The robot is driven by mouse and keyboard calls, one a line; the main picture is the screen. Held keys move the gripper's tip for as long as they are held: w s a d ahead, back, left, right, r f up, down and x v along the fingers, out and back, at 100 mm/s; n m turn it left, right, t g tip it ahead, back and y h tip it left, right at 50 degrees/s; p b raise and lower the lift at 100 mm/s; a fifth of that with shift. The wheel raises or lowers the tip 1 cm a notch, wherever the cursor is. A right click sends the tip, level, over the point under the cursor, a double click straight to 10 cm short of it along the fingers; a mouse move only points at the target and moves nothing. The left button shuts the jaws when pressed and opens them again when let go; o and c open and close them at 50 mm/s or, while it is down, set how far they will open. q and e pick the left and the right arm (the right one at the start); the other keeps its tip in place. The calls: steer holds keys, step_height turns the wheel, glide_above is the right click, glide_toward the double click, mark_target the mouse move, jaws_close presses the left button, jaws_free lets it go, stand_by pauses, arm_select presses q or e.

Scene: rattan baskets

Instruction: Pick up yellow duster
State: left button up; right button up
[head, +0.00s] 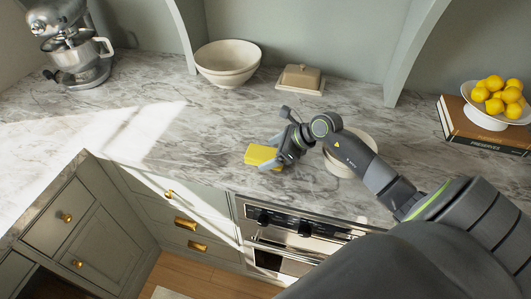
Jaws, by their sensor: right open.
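The yellow duster (258,154) lies on the grey marble countertop, near its front edge, in the middle of the head view. It looks like a small flat yellow block or folded cloth. My right gripper (279,157) is over the duster's right end and hides part of it. The gripper is open, with its fingers at the duster; I cannot tell if they touch it. My left gripper is not in view.
A pale round bowl (338,168) stands just behind my right forearm. Lemons in a white bowl (489,120) sit on books at right. A mixer (72,45) stands far left. The counter left of the duster is clear.

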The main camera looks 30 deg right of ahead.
mark_target(269, 154)
steer(key=shift+w+a+f, duration=0.25)
steer(key=shift+w+f, duration=0.05)
steer(key=shift+f, duration=0.1)
steer(key=shift+c, duration=0.3)
steer(key=c, duration=1)
step_height(269, 154, up, 9)
steer(key=b, duration=0.2)
steer(key=shift+b, duration=0.3)
steer(key=shift+r, duration=0.5)
steer(key=o, duration=0.3)
steer(key=shift+c, duration=1.2)
